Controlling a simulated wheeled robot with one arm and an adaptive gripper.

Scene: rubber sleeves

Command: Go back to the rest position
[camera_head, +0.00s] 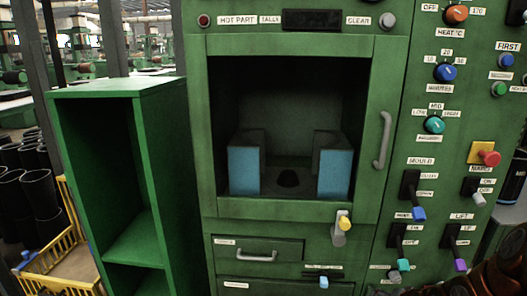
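My gripper is not in view, so its state does not show. A green press machine (300,45) fills the middle and right of the view. Its chamber (290,100) shows a dark interior with a blue-faced block (244,172) at the left and another blue-faced block (335,172) at the right. A small dark round piece (288,179) sits between them. Dark reddish-brown shapes at the lower right corner are cut off by the frame, and I cannot tell what they are.
A green open shelf (140,245) stands left of the machine, empty where visible. A yellow crate (62,255) and black sleeves (38,190) are at the far left. A handle (383,140), a yellow-tipped lever (342,226) and a control panel (440,150) with knobs and switches stick out.

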